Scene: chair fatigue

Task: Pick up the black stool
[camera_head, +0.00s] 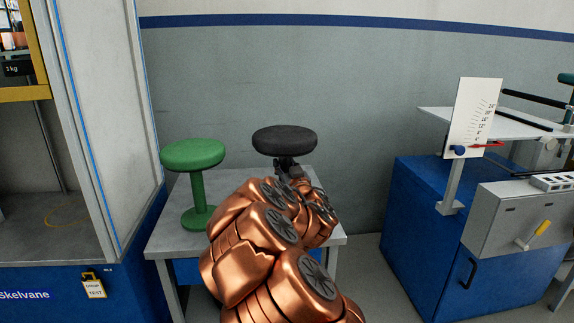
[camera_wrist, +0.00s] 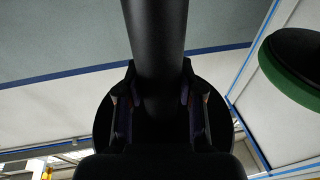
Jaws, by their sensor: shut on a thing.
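The black stool (camera_head: 284,140) has a round seat and shows above the end of my copper arm in the head view. Its lower part is hidden behind my arm, so I cannot tell whether its base touches the table. In the wrist view its black post (camera_wrist: 155,40) runs between the two fingers of my gripper (camera_wrist: 155,95), with the round black seat (camera_wrist: 100,125) behind them. My gripper is shut on the post. In the head view my gripper (camera_head: 288,169) is just under the seat and partly hidden by the arm.
A green stool (camera_head: 196,187) stands upright on the grey table (camera_head: 172,240), left of my arm. It also shows in the wrist view (camera_wrist: 293,68). A framed cabinet (camera_head: 100,120) stands at the left. A blue cabinet machine (camera_head: 415,210) with a scale plate stands at the right.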

